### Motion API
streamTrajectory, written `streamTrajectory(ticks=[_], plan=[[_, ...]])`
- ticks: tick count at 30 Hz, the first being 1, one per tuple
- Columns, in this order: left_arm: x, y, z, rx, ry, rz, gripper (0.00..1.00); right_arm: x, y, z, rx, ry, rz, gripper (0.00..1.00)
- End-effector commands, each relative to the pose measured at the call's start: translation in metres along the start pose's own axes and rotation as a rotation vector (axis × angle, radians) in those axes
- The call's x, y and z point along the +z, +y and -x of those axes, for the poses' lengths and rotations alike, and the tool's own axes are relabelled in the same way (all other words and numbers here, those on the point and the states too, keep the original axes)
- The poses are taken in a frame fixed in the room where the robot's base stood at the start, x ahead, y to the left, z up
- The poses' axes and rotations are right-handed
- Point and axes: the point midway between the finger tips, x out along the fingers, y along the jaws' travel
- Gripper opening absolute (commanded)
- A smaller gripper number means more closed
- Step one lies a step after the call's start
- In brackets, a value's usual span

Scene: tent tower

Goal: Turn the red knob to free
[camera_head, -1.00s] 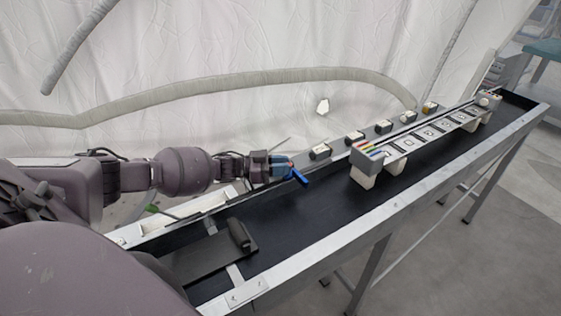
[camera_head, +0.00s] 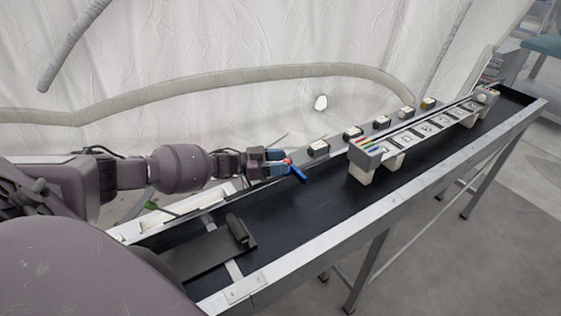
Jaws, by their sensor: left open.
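A small red spot (camera_head: 287,161), which seems to be the red knob, shows at the tip of my left gripper, by the far rail of the black trough. My left gripper (camera_head: 280,161) is open, with its fingertips around or right beside the red spot; I cannot tell if they touch it. A blue lever-like piece (camera_head: 299,174) sticks out to the lower right of the red spot. The fingers hide most of the knob, and its setting cannot be read. My right gripper is not in view.
The long black trough (camera_head: 300,215) has raised metal edges. A raised bar with marked tiles (camera_head: 407,138) stands in it to the right, with a grey block (camera_head: 366,154) at its near end. Small boxes (camera_head: 318,148) line the far rail. A dark plate (camera_head: 205,253) lies at the near end.

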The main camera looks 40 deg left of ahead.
Motion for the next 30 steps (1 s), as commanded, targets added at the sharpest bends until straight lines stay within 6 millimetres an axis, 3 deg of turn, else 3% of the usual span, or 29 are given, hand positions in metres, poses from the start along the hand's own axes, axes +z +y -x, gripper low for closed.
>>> streamTrajectory(ticks=[12,18,30], plan=[[0.001,-0.001,0.069,-0.003,-0.003,0.0,0.5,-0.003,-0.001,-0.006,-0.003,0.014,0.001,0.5],[0.001,0.0,0.095,-0.001,-0.002,0.0,0.5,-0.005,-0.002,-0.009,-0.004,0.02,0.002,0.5],[0.0,0.0,0.104,0.0,0.001,0.0,0.5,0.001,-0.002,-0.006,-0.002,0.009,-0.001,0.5]])
